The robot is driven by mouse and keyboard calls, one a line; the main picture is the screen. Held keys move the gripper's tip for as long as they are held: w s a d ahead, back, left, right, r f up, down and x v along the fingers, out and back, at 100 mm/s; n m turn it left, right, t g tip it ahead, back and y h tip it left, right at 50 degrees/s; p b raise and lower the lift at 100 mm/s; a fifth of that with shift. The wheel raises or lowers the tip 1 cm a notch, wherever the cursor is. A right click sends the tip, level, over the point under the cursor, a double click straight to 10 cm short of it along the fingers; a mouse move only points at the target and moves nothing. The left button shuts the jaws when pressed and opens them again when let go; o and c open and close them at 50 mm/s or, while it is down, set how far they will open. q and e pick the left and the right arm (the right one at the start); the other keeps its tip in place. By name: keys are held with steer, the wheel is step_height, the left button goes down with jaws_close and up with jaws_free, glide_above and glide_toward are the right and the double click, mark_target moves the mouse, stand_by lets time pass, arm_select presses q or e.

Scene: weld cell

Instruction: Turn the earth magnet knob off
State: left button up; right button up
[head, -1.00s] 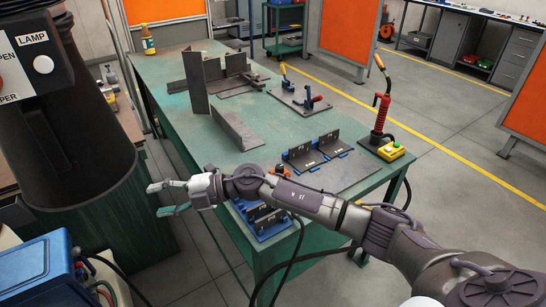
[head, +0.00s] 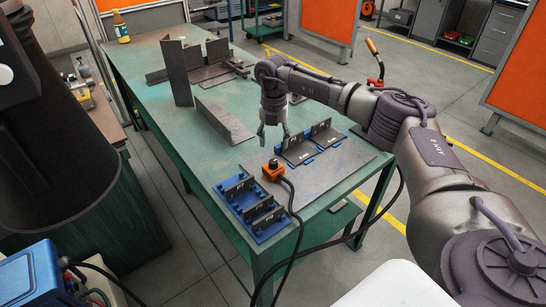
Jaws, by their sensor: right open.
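The earth magnet (head: 273,174) is a small orange block on the near left corner of a grey steel plate (head: 325,185). Its dark knob (head: 272,163) is on top, and a black cable runs from it toward the front. My right gripper (head: 274,142) points down with its fingers apart and empty. In the picture it is just above the magnet, left of the blue-based brackets, and apart from the knob. Which way the knob is turned is too small to tell. My left gripper is out of view.
Blue-based angle brackets (head: 298,150) stand on the plate. A blue fixture (head: 251,209) with more plates lies to the left of the magnet. An upright steel angle (head: 177,73) and a long angle piece (head: 224,122) stand farther back on the green table (head: 150,70). A torch (head: 374,57) stands at the right.

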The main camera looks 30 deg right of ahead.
mark_target(273, 161)
step_height(273, 161, down, 8)
steer(key=shift+r+p, duration=0.15)
steer(key=shift+p, duration=0.15)
jaws_close()
